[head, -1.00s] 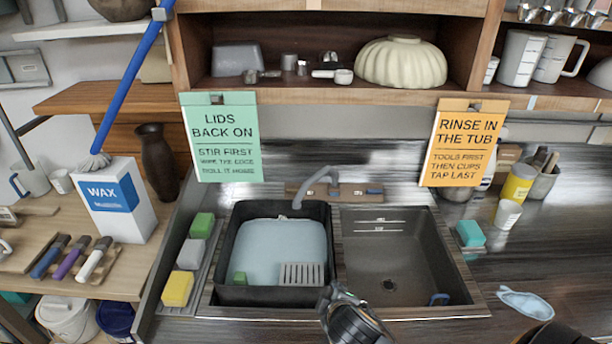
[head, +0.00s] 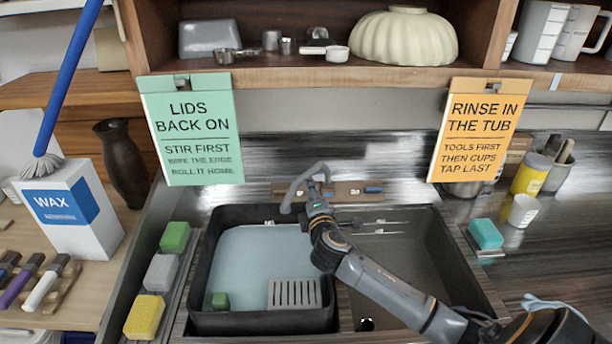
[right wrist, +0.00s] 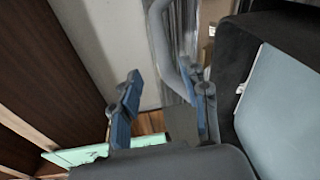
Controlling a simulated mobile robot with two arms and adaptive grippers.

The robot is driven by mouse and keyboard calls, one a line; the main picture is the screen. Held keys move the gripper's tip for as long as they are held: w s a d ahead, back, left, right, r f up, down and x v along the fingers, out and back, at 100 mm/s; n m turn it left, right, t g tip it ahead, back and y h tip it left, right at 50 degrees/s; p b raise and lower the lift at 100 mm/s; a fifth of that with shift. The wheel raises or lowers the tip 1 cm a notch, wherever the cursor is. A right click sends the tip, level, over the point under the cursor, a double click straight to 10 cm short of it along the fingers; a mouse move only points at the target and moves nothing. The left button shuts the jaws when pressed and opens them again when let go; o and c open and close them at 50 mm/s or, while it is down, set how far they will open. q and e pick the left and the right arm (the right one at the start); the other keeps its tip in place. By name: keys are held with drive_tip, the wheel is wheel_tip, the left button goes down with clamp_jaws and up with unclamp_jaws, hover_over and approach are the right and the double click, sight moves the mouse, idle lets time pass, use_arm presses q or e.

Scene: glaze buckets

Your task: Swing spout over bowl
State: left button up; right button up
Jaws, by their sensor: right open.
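The grey curved spout (head: 292,188) rises at the back of the sink, and its outlet end hangs over the rear of the black tub (head: 205,285) in the left bowl. The right sink bowl (head: 420,250) is beside it, partly hidden by my right arm. My right gripper (head: 317,188) is at the spout, close to its right side; the exact gap is hard to tell. In the right wrist view my right gripper (right wrist: 163,75) has its fingers apart, with the spout (right wrist: 158,28) just beyond and near the right finger. My left gripper is not in view.
The tub holds pale blue water, a grey slotted rack (head: 295,293) and a green block (head: 220,301). Sponges (head: 162,272) line the left edge. A green sign (head: 190,130) and an orange sign (head: 480,130) hang from the shelf above. A teal sponge (head: 486,234) lies at right.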

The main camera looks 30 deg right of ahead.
drive_tip(key=p+x, duration=0.1)
drive_tip(key=x, duration=0.8)
drive_tip(key=shift+f, duration=0.15)
drive_tip(key=shift+w+d+f, duration=0.1)
drive_tip(key=shift+w+d, duration=0.1)
drive_tip(key=shift+w, duration=0.25)
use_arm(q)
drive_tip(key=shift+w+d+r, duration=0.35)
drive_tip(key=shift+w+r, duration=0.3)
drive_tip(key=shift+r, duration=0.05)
use_arm(e)
clamp_jaws()
